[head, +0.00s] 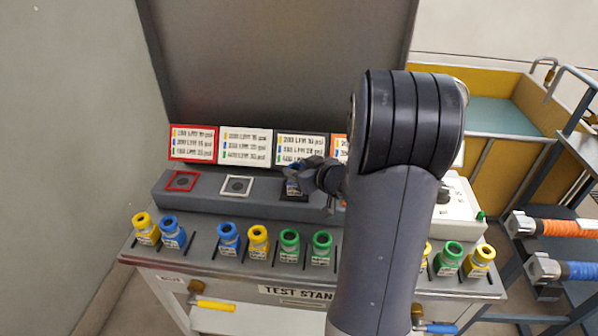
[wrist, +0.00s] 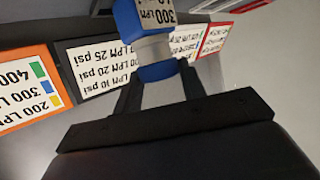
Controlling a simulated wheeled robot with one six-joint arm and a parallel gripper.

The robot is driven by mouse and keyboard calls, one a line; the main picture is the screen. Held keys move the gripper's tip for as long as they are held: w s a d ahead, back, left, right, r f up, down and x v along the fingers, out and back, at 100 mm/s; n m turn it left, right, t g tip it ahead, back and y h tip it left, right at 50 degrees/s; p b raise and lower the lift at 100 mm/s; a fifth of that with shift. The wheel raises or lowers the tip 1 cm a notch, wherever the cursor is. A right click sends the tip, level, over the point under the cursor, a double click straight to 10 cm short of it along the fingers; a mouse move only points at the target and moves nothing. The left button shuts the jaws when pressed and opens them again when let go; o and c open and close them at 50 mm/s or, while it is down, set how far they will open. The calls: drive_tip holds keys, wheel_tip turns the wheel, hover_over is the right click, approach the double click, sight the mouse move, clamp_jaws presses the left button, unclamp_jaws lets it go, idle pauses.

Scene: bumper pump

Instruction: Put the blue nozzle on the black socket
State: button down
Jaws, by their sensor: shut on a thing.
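My gripper (head: 305,178) is shut on a blue nozzle (head: 292,188) at the third place from the left on the grey raised ledge, in front of the black-framed sign (head: 302,149). The nozzle and gripper cover the black socket there, so I cannot tell whether the nozzle touches it or hangs just above. In the wrist view the blue nozzle (wrist: 157,72), labelled 300 LPM, sits between the two dark fingers of my gripper (wrist: 160,90). The black-framed sign (wrist: 105,62) appears upside down behind it.
The red-framed socket (head: 182,181) and white-framed socket (head: 237,186) to the left are empty. Several yellow, blue and green nozzles stand along the front row, such as a green one (head: 289,245). My arm hides the ledge's right part. A white box (head: 457,210) stands at right.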

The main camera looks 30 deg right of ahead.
drive_tip(key=shift+f, duration=0.15)
drive_tip(key=c, duration=0.9)
unclamp_jaws()
drive_tip(key=shift+o, duration=0.2)
drive_tip(key=shift+r, duration=0.25)
drive_tip(key=p+v, duration=0.1)
drive_tip(key=v, duration=1.1)
drive_tip(key=shift+p, duration=0.35)
